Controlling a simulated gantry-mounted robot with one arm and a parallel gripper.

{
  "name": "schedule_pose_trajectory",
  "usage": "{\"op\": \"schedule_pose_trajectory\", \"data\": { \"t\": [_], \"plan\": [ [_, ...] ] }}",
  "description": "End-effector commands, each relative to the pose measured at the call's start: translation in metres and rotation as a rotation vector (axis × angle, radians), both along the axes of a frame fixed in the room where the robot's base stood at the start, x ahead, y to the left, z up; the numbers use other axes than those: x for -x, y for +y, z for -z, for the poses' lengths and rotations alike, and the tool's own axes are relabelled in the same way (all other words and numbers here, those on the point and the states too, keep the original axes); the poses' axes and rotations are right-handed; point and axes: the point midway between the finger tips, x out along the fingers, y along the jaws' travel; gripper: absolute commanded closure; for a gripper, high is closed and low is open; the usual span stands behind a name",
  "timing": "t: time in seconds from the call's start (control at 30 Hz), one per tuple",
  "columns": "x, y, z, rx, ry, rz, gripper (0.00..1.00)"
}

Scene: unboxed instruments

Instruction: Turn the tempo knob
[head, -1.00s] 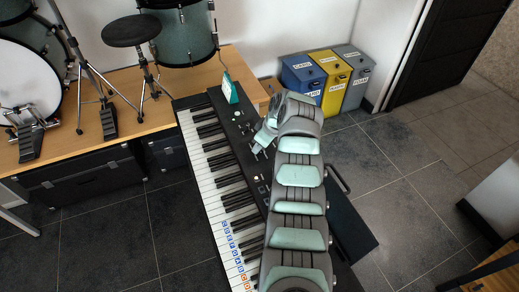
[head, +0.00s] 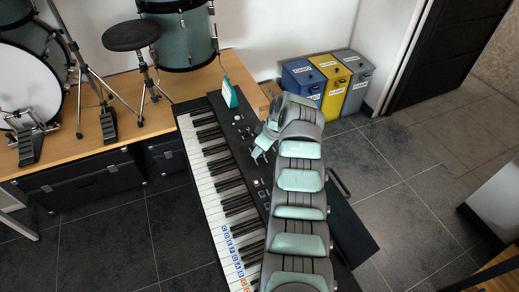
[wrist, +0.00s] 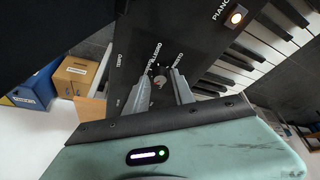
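The electronic keyboard (head: 206,170) stands in the middle of the head view, with a black control panel along its right side. The fingers are apart, and I cannot tell whether either one touches the knob. In the head view, my gripper (head: 258,155) is low over the panel and the arm hides the knob.
A lit round button (wrist: 236,18) labelled PIANO is on the panel, right of my gripper. A green stand (head: 229,93) is at the keyboard's far end. Drums and a stool (head: 131,31) are on the wooden platform. Blue, yellow and grey bins (head: 330,83) stand behind.

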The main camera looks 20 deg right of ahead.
Motion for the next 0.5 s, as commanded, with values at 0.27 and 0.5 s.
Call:
{"op": "schedule_pose_trajectory", "data": {
  "t": [0.27, 0.5],
  "plan": [
    [0.013, -0.008, -0.039, 0.003, -0.002, 0.0, 0.7],
    [0.029, -0.017, -0.078, 0.003, 0.001, 0.001, 0.7]
  ]
}}
